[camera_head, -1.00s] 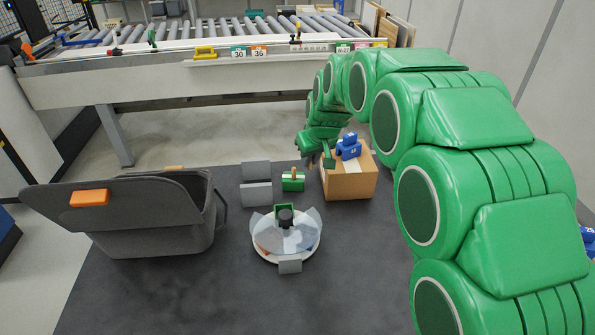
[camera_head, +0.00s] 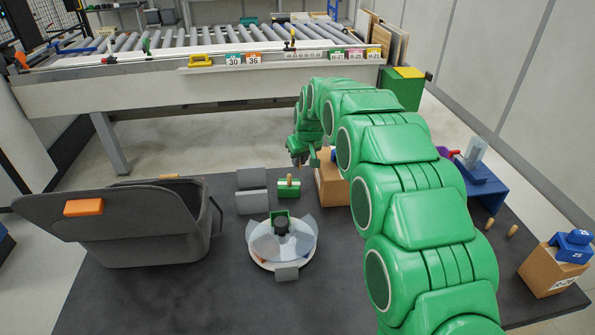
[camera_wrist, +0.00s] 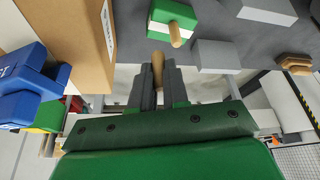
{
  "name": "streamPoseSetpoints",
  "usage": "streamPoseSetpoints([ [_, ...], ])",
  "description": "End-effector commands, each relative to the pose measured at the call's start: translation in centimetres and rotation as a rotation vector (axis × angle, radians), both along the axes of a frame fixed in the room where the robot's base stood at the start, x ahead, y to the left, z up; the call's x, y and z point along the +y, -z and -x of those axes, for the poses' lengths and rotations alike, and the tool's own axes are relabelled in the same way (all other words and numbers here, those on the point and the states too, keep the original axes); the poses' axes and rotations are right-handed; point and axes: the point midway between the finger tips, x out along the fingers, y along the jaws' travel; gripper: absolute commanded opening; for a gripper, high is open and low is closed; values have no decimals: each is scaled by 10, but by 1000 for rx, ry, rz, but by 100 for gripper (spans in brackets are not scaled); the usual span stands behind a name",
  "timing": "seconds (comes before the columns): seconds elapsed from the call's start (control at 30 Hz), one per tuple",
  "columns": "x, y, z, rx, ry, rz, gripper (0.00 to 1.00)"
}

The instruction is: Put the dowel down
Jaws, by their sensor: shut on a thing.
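A wooden dowel (camera_wrist: 157,68) is held between the two dark fingers of my gripper (camera_wrist: 160,86), its end sticking out past the fingertips in the wrist view. In the head view my gripper (camera_head: 301,158) is above the table mat, beside the cardboard box, and the held dowel is too small to make out clearly. A green block (camera_head: 289,190) with a white stripe stands on the mat with another dowel (camera_head: 289,179) upright in it. The block also shows beyond my fingertips in the wrist view (camera_wrist: 160,18). Two more dowels (camera_head: 488,223) (camera_head: 513,230) stand at the right.
A cardboard box (camera_head: 330,187) stands close by, partly hidden by my arm. Grey blocks (camera_head: 252,201) and a round white tray (camera_head: 283,262) are near the green block. A grey bin (camera_head: 150,240) is at left. A blue stand (camera_head: 484,186) and another box (camera_head: 548,274) are at right.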

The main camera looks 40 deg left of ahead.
Motion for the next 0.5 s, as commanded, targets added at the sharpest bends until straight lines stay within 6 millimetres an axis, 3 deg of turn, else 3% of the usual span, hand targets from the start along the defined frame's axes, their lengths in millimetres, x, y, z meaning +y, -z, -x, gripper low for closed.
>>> streamPoseSetpoints([
  [0.2,12,23,-11,2,-1,3,0],
  [0.5,23,40,-21,1,-1,3,0],
])
